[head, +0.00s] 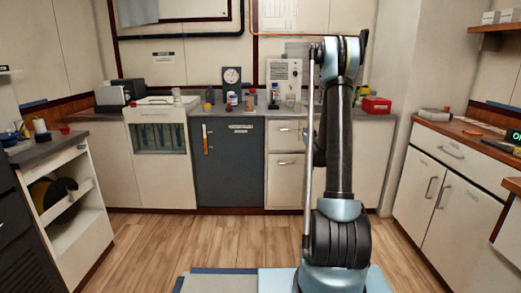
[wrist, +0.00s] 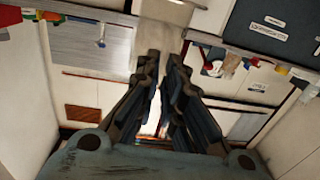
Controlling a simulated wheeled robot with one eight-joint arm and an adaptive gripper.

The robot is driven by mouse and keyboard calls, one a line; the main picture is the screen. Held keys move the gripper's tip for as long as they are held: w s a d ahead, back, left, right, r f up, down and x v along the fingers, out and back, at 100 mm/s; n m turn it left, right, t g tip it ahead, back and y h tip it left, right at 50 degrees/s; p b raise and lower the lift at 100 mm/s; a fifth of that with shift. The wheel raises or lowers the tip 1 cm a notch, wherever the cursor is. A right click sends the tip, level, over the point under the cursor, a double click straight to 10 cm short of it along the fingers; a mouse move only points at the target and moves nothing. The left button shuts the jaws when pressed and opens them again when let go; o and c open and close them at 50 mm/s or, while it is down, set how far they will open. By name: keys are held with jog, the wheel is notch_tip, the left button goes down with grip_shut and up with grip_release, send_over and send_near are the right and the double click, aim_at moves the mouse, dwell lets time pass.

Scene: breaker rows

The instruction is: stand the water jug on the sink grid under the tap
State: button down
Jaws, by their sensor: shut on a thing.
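My gripper (wrist: 168,60) shows in the wrist view with its dark ribbed fingers close together. A pale grey-beige thing (wrist: 182,42) sits between and just past the fingertips, covering part of the counter edge behind. I take it for the water jug, but its outline is unclear. In the head view the gripper and what it holds are hidden behind my raised arm. A white sink unit (head: 160,113) stands at the back left of the head view. I cannot make out the grid or the tap clearly.
A dark cabinet (head: 229,165) stands right of the sink unit. Bottles (head: 248,101), a dial gauge (head: 232,80) and a red box (head: 376,105) stand along the back counter. Side cabinets flank the room at left and right (head: 455,190). The wooden floor (head: 145,240) at centre left is clear.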

jog(key=a+f+h, duration=0.1)
jog(key=a+f, duration=0.1)
jog(key=a, duration=0.4)
jog(key=shift+s+a+m, duration=0.15)
jog(key=shift+a+m, duration=0.2)
jog(key=shift+m, duration=0.05)
jog(key=shift+a+f, duration=0.1)
dwell(0.7)
dwell(0.6)
